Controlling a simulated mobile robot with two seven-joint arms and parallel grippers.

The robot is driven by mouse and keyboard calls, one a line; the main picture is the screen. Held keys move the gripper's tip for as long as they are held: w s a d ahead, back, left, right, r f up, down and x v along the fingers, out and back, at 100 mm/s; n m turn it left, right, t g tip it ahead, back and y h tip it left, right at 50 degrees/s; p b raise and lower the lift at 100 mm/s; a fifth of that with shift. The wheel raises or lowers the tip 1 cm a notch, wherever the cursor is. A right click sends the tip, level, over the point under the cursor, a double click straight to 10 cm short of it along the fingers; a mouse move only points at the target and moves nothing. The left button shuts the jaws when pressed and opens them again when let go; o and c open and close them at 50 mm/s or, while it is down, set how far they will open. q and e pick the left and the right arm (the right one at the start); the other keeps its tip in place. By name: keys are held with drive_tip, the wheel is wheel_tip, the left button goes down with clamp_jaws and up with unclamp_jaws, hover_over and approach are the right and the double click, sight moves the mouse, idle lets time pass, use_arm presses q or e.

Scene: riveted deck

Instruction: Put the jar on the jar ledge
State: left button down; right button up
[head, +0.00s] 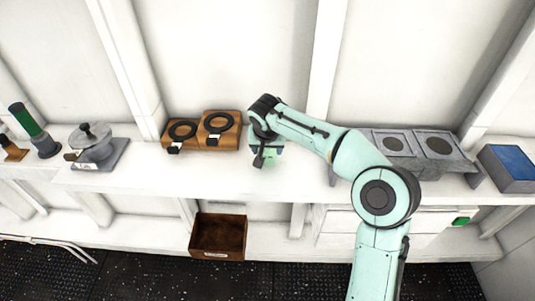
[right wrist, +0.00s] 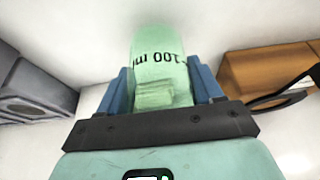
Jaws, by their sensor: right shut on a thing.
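A pale green jar (right wrist: 160,55) marked "100 ml" stands between the blue fingers of my right gripper (right wrist: 160,92), which is shut on it. In the head view the right gripper (head: 266,160) is over the white shelf, and a little of the green jar (head: 270,158) shows below it. I cannot tell whether the jar touches the shelf. A raised grey ledge (head: 455,164) with two square plates, each with a dark round spot, stands to the right, partly behind my arm. No label shows which thing is the jar ledge. My left gripper is not in view.
Two wooden blocks with black rings (head: 203,131) stand just left of the gripper. A blue-topped box (head: 512,165) is at far right. A brown bin (head: 218,234) is below the shelf.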

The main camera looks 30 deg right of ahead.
drive_tip(key=shift+s+f, duration=0.25)
drive_tip(key=shift+f, duration=0.75)
drive_tip(key=shift+w, duration=0.1)
drive_tip(key=shift+f, duration=0.25)
drive_tip(key=o, duration=1.1)
drive_tip(key=shift+r, duration=0.15)
